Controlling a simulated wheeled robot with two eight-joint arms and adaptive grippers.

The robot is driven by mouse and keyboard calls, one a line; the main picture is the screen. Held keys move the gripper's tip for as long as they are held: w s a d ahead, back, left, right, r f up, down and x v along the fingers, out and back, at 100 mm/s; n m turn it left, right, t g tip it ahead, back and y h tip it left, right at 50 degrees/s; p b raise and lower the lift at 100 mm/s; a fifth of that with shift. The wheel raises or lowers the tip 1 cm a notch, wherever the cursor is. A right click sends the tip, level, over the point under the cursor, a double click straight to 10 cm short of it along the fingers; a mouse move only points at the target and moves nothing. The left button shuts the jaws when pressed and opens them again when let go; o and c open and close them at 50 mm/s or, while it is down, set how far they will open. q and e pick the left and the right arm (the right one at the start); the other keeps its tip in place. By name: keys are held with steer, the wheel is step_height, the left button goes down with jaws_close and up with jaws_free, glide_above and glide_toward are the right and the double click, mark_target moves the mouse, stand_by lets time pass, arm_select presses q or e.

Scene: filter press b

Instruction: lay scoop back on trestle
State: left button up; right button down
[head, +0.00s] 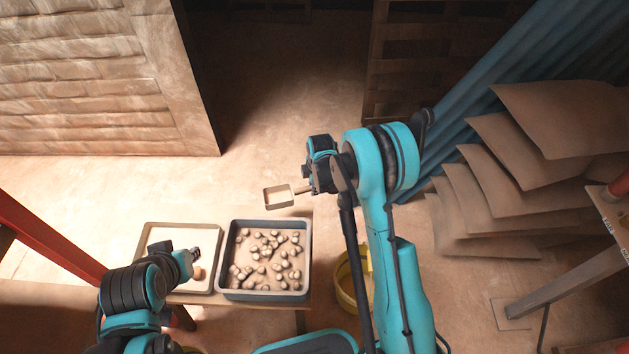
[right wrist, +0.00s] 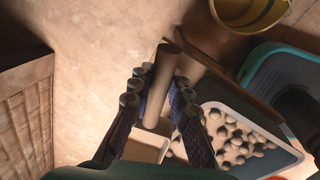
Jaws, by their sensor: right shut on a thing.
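The scoop (head: 279,197) has a square, pale, box-like head and a short handle. My right gripper (head: 308,184) is shut on its handle, holding it beyond the far edge of the trestle. In the right wrist view the scoop's handle (right wrist: 161,84) lies between the two fingers of my right gripper (right wrist: 156,95); its head is partly hidden. The trestle (head: 300,304) is a low wooden stand, mostly covered by two trays. My left gripper (head: 190,257) is over the left tray; its fingers are too small to judge.
A grey tray (head: 225,286) of several pale lumps stands on the trestle's right part. A light-rimmed tray (head: 183,225) stands to its left, with a small tan piece (head: 197,272) in it. A yellow bucket (head: 345,290) is on the floor at right. Stacked sheets (head: 490,205) lie farther right.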

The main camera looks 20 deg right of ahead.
steer(key=shift+s+f+b, duration=0.1)
steer(key=shift+f+b, duration=0.3)
steer(key=shift+f, duration=0.3)
step_height(320, 180, down, 12)
steer(key=b, duration=0.4)
steer(key=c, duration=1.4)
jaws_free()
steer(key=shift+o, duration=0.2)
steer(key=shift+r, duration=0.1)
